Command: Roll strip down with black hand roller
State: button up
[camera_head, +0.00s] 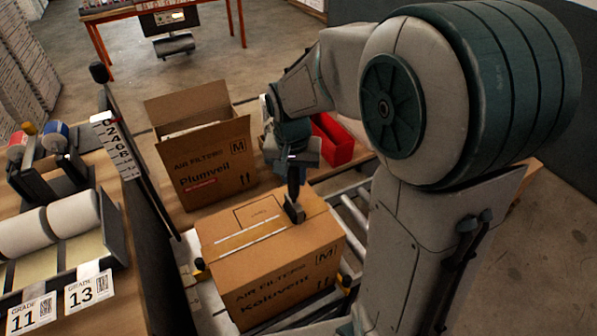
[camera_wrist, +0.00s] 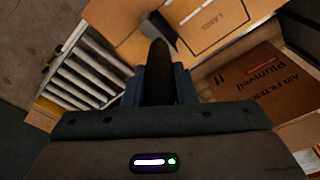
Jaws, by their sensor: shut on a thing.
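My gripper (camera_head: 296,172) is shut on the black hand roller (camera_head: 294,207), which points down at the top of the closed Koluvent carton (camera_head: 270,278). The roller's lower end is at or just above the lid, near its right half; I cannot tell if it touches. A thin pale strip (camera_head: 248,239) runs across the lid, left of and nearer than the roller. A printed label outline lies behind it.
A red bin (camera_head: 333,140) is behind my gripper. Conveyor rollers (camera_head: 352,215) lie to the right. A side bench at left holds label rolls (camera_head: 73,213) and grade cards (camera_head: 88,290), past a dark rail.

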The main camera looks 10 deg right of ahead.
jog(key=s+a+b, duration=0.1)
jog(key=s+a, duration=0.1)
jog(key=a, duration=0.8)
jog(key=s+a+b, duration=0.2)
jog(key=s+a, duration=0.1)
jog(key=a, duration=0.7)
jog(key=shift+s, duration=0.35)
dwell(1.6)
jog(key=shift+a, duration=0.1)
notch_tip(320, 180, up, 8)
jog(key=p, duration=0.5)
jog(key=shift+p, duration=0.35)
dwell(0.7)
